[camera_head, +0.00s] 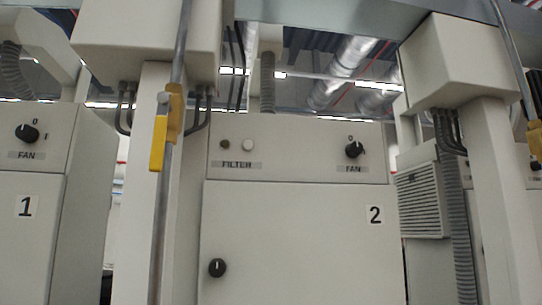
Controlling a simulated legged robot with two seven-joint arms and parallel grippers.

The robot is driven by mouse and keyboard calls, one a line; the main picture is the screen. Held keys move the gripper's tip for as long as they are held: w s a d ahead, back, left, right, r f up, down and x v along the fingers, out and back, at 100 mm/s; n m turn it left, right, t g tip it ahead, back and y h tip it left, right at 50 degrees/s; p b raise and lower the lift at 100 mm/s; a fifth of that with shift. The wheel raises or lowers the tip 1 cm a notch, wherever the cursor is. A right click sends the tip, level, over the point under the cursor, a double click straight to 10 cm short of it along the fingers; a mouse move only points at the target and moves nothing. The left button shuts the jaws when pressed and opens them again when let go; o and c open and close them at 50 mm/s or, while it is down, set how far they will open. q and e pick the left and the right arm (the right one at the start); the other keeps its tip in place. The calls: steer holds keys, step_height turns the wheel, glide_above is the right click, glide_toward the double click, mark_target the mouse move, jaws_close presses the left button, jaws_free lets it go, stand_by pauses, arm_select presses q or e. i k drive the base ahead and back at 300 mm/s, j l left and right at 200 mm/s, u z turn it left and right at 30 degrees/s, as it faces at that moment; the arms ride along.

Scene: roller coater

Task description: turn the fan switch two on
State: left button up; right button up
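The fan switch two is a black rotary knob (354,149) above a "FAN" label, at the upper right of the beige cabinet (300,240) marked 2. Marks stand above and beside the knob; its exact setting is too small to tell. A similar black fan knob (27,133) is on the cabinet marked 1 at the left. Neither of my grippers shows in the head view.
A vertical metal pole with a yellow handle (158,143) stands in front, left of cabinet 2. A beige column (505,190) stands at the right.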

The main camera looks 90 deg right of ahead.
mark_target(353, 150)
steer(key=k+z, duration=0.1)
steer(key=z, duration=0.4)
steer(key=l+z, duration=0.1)
steer(key=z, duration=0.4)
steer(key=k+l+z, duration=0.1)
steer(key=z, duration=0.4)
